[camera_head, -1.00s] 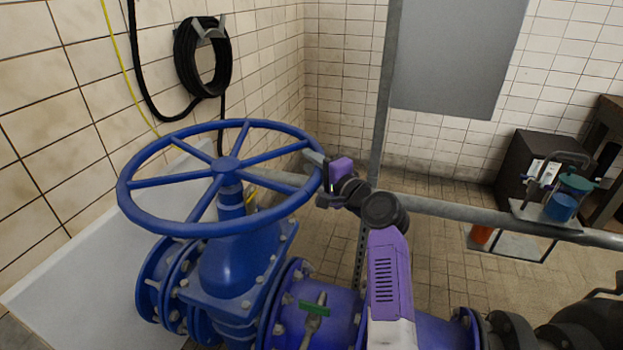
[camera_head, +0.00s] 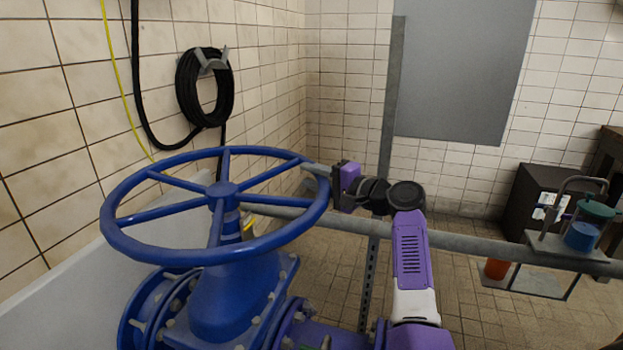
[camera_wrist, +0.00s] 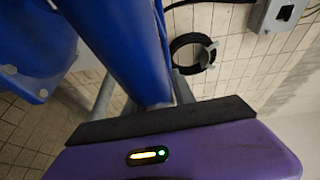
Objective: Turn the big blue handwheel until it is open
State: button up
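The big blue handwheel (camera_head: 135,249) lies roughly level on top of the blue valve (camera_head: 225,300), left of centre in the head view. Several spokes run from its hub to the rim. My gripper (camera_head: 328,187) is at the right side of the rim, touching or very close to it. In the wrist view a thick blue bar, seemingly the wheel (camera_wrist: 118,45), runs down to the dark edge of my purple gripper body. The fingertips are mostly hidden by the rim and gripper body, so their closure is unclear.
A grey rail (camera_head: 470,245) runs behind my arm. A shelf with a teal-lidded jar (camera_head: 583,232) is on the right. A coiled black hose (camera_head: 203,90) hangs on the left tiled wall. A grey panel (camera_head: 465,70) is at the back. Open floor lies beyond the rail.

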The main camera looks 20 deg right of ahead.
jog(key=shift+o, duration=1.3)
jog(key=shift+d, duration=0.1)
jog(key=v, duration=0.7)
jog(key=shift+s+d, duration=0.15)
jog(key=shift+s, duration=0.15)
